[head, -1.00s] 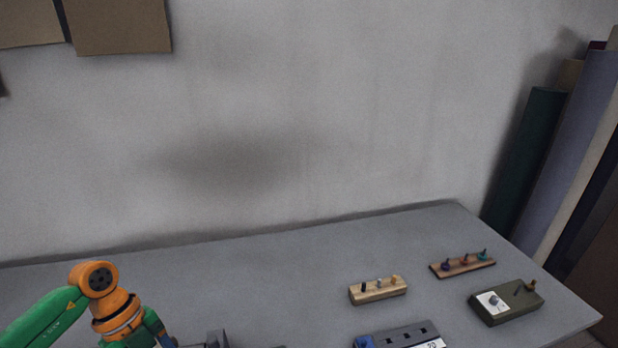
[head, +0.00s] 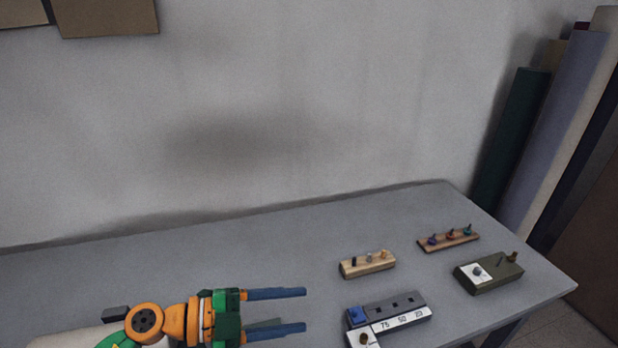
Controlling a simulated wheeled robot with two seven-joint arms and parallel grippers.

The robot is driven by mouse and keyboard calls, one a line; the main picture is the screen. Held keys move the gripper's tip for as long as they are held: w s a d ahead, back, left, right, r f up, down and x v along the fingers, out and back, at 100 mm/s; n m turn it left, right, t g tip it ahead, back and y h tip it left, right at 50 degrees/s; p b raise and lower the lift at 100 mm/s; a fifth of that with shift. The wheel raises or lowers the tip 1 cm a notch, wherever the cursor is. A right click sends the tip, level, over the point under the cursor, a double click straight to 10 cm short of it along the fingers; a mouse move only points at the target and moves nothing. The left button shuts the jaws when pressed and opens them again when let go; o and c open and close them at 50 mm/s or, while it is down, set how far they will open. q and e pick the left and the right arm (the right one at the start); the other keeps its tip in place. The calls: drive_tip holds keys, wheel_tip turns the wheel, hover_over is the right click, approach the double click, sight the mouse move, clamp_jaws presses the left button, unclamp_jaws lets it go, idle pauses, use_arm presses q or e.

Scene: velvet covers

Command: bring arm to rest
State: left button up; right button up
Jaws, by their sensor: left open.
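My left gripper (head: 305,311) is in the lower middle of the head view, with its arm coming in from the left. Its two blue fingers point right and stand apart, with nothing between them. It is over the grey table (head: 210,252), left of a grey block with a blue knob and number labels (head: 398,306), and apart from it. My right gripper does not show in the head view.
A light wooden block with small pegs (head: 366,266), a brown strip with coloured pegs (head: 449,242) and an olive box (head: 490,273) stand to the right. Tall fabric rolls (head: 548,130) lean beyond the table's right edge. The table's back middle is clear.

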use_arm(q)
drive_tip(key=w+a+r+n+t+y, duration=0.2)
drive_tip(key=w+r+n+t, duration=0.4)
drive_tip(key=n+t, duration=0.55)
drive_tip(key=s+a+f+n+y, duration=0.2)
drive_tip(key=a+f+n+y, duration=0.8)
drive_tip(key=n+y, duration=0.15)
drive_tip(key=s+a+f+g+y, duration=0.1)
drive_tip(key=s+f+g, duration=0.55)
drive_tip(key=s, duration=0.35)
drive_tip(key=s+f+g, duration=0.6)
drive_tip(key=s+f, duration=0.2)
drive_tip(key=s, duration=0.2)
wheel_tip(320, 180, down, 16)
drive_tip(key=s, duration=0.2)
drive_tip(key=s+a+f+g, duration=0.2)
drive_tip(key=s+f, duration=0.8)
drive_tip(key=s, duration=0.2)
drive_tip(key=shift+a+f, duration=0.2)
drive_tip(key=shift+f, duration=0.1)
